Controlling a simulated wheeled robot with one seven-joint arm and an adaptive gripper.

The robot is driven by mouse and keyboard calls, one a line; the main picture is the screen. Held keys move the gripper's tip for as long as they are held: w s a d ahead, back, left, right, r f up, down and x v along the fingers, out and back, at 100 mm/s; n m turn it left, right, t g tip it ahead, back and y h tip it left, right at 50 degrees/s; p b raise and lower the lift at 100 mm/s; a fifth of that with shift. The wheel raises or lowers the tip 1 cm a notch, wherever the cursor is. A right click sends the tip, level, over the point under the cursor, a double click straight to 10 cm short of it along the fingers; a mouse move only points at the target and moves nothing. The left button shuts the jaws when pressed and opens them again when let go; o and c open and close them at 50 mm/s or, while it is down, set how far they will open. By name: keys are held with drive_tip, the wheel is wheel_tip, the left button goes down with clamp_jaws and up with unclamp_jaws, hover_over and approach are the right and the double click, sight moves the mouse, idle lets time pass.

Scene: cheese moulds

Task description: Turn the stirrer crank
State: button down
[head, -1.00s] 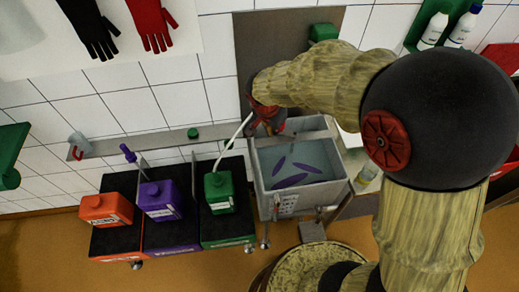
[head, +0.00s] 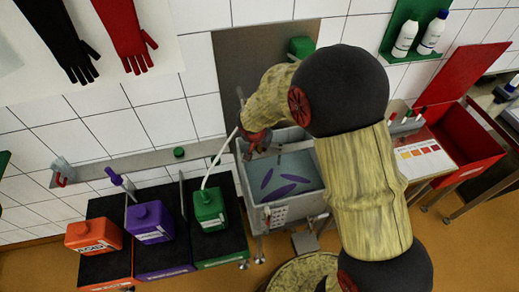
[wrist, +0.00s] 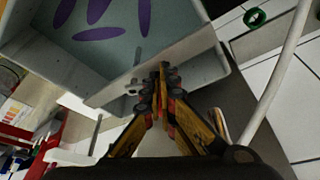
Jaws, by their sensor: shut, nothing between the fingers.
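A grey tank (head: 318,203) holds bluish liquid with several purple oval shapes (head: 267,178); the tank wall also shows in the wrist view (wrist: 95,75). My gripper (head: 262,143) is at the tank's back left rim, partly hidden by my arm. In the wrist view, my gripper (wrist: 163,70) has its fingertips together and empty, over the rim. A small grey bracket (wrist: 132,87) on the rim lies just left of the fingertips; whether they touch is unclear. A thin grey upright piece (head: 241,97) shows near the gripper. I cannot make out the crank for certain.
Orange (head: 92,234), purple (head: 150,222) and green (head: 208,210) canisters stand left of the tank. A white hose (head: 219,158) runs from the green one toward my gripper, close beside it in the wrist view. An open red box (head: 465,143) stands right.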

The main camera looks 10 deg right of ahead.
drive_tip(key=shift+w+d, duration=0.55)
drive_tip(key=shift+w, duration=0.2)
drive_tip(key=shift+w+a+f+m+h+b, duration=0.15)
drive_tip(key=shift+w+m+b, duration=0.2)
drive_tip(key=shift+b, duration=0.55)
drive_tip(key=shift+w+r+m+h+b, duration=0.2)
drive_tip(key=shift+m+b, duration=0.25)
drive_tip(key=shift+b, duration=0.4)
drive_tip(key=shift+w+f+m+g+b, duration=0.2)
drive_tip(key=shift+w+m+g+b, duration=0.15)
drive_tip(key=shift+b, duration=0.4)
drive_tip(key=w+m+b, duration=0.1)
drive_tip(key=m+b, duration=0.1)
drive_tip(key=shift+w+f+h+b, duration=0.1)
drive_tip(key=shift+h+b, duration=0.15)
drive_tip(key=shift+b, duration=0.15)
drive_tip(key=shift+w+d+r+m+g+b, duration=0.15)
drive_tip(key=shift+w+m+g+b, duration=0.15)
drive_tip(key=shift+w+m+b, duration=0.2)
drive_tip(key=shift+w+d+r+m+g+b, duration=0.15)
drive_tip(key=shift+w+m+g+b, duration=0.1)
drive_tip(key=shift+w+m+b, duration=0.25)
drive_tip(key=shift+w, duration=0.15)
